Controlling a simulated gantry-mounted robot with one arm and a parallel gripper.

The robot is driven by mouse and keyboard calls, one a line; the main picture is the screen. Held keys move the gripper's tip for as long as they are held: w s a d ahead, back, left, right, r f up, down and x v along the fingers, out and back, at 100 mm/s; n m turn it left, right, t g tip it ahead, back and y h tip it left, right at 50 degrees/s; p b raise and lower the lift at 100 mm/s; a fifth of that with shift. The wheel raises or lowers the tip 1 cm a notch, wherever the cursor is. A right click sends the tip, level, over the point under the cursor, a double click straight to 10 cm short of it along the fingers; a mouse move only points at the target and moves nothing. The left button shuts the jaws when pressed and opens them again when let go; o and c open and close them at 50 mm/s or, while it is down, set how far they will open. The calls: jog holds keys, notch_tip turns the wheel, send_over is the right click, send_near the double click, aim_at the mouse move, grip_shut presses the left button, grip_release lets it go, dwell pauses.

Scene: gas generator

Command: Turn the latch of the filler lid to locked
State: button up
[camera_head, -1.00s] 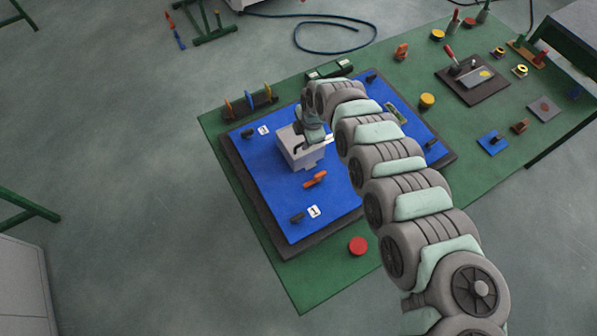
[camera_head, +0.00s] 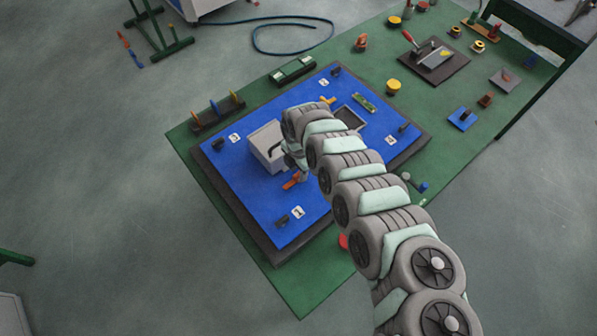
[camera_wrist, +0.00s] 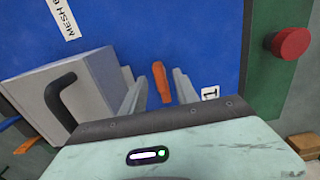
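A pale grey box-shaped lid (camera_head: 262,150) with a black bar handle stands on the blue panel (camera_head: 232,182). It also shows in the wrist view (camera_wrist: 97,72), left of my fingers. An orange latch (camera_head: 291,181) lies beside the lid's near corner. In the wrist view the orange latch (camera_wrist: 160,80) points away from me, between my two fingers. My gripper (camera_wrist: 154,76) is open, one finger on each side of the latch with visible gaps. In the head view my gripper (camera_head: 301,170) is just above and right of the latch, partly hidden by my wrist.
A dark square opening (camera_head: 349,117) lies behind my arm. Black clips and number labels, including label 1 (camera_head: 298,212), sit on the panel. A red round knob (camera_wrist: 291,43) is right of the panel. A rack with coloured levers (camera_head: 218,113) stands at left.

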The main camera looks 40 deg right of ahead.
jog(key=shift+f, duration=0.45)
jog(key=shift+c, duration=0.6)
grip_shut()
